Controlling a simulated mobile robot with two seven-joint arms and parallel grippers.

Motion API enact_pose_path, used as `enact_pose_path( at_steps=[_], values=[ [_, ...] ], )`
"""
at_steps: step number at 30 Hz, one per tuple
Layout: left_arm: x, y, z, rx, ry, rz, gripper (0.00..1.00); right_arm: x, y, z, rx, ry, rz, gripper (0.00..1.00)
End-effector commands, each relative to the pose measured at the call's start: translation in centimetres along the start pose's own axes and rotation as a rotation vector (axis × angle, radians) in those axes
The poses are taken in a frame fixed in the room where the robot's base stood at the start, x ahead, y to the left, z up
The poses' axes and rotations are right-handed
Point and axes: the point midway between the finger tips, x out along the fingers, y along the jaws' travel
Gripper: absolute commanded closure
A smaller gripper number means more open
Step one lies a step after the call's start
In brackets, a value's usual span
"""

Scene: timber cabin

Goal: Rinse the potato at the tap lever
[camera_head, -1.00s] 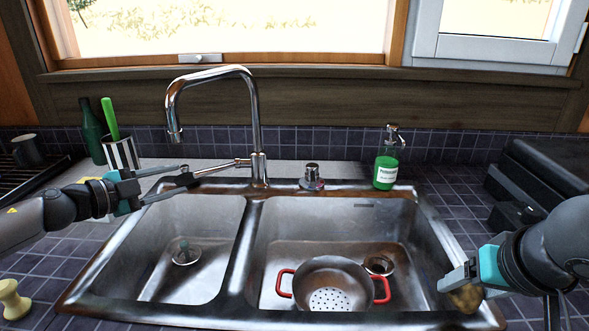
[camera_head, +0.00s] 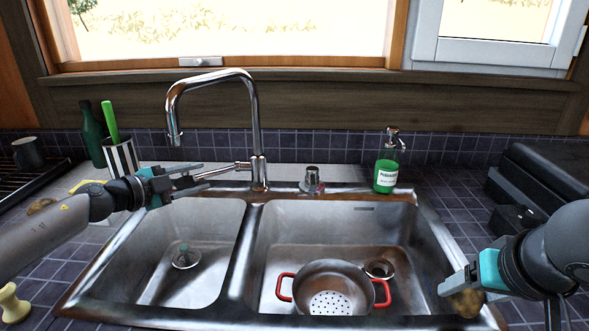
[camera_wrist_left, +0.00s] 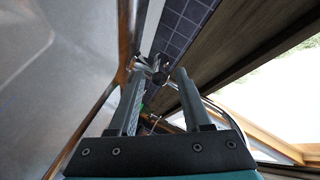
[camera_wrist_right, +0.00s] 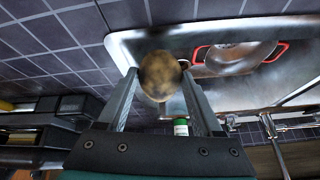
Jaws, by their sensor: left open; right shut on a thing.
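The chrome tap (camera_head: 257,120) stands behind the sinks, its spout over the left basin, with no water visible. Its lever (camera_head: 238,167) sticks out to the left from the base. My left gripper (camera_head: 204,177) is open, its fingers pointing at the lever, whose outer end appears between or just by the fingertips; contact cannot be told. The lever also shows ahead of the fingers in the left wrist view (camera_wrist_left: 157,72). My right gripper (camera_head: 462,288) is shut on the brown potato (camera_head: 466,303) over the sink's front right rim; the potato also shows in the right wrist view (camera_wrist_right: 160,76).
A colander (camera_head: 331,273) with red handles sits in the right basin. The left basin (camera_head: 190,235) is empty but for its drain plug. A green soap bottle (camera_head: 386,174) stands behind the sink. A striped cup (camera_head: 121,158) and green bottle (camera_head: 92,135) stand behind my left arm.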

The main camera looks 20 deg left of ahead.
Motion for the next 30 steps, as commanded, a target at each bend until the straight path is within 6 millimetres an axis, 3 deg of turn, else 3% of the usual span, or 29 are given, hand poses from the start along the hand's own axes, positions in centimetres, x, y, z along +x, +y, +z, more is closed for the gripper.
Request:
enact_pose_path(
  at_steps=[9,21,30],
  values=[
    [2.5,0.0,0.0,-0.002,0.002,-0.002,0.51,0.2,0.0,0.1,0.0,0.001,0.0,0.93],
    [2.9,0.0,0.0,-0.001,0.0,0.0,0.51,0.2,0.0,0.1,0.0,0.001,0.0,0.93],
    [2.9,0.0,0.0,-0.001,0.0,0.0,0.83,0.2,0.0,0.1,0.0,0.001,0.0,0.93]
  ],
)
